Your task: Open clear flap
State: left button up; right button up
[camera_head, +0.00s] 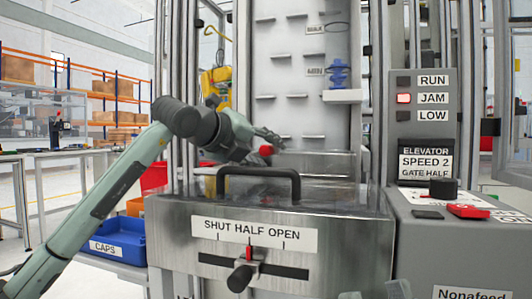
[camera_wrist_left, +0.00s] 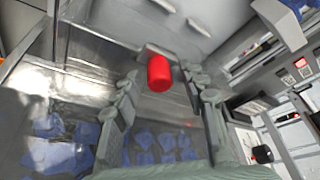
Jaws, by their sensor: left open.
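A see-through panel, which looks like the clear flap (camera_head: 318,162), sits at the foot of the tall grey elevator, behind the black handle. A red knob (camera_head: 265,150) is at its left part. In the left wrist view the red knob (camera_wrist_left: 159,73) appears between the two fingers, with blue parts (camera_wrist_left: 150,140) beyond and below. My left gripper (camera_head: 266,139) is open at the knob, its fingers apart on either side in the wrist view; contact cannot be told. What seems to be my right gripper (camera_head: 375,292) shows only as tips at the bottom edge.
A metal box with a black handle (camera_head: 258,172) and a SHUT HALF OPEN slider (camera_head: 240,278) stands in front. A control panel (camera_head: 422,120) with its JAM light lit red is at right. A blue CAPS bin (camera_head: 118,240) lies at left, beside my left arm.

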pick_arm(q)
grip_shut()
dwell(0.3)
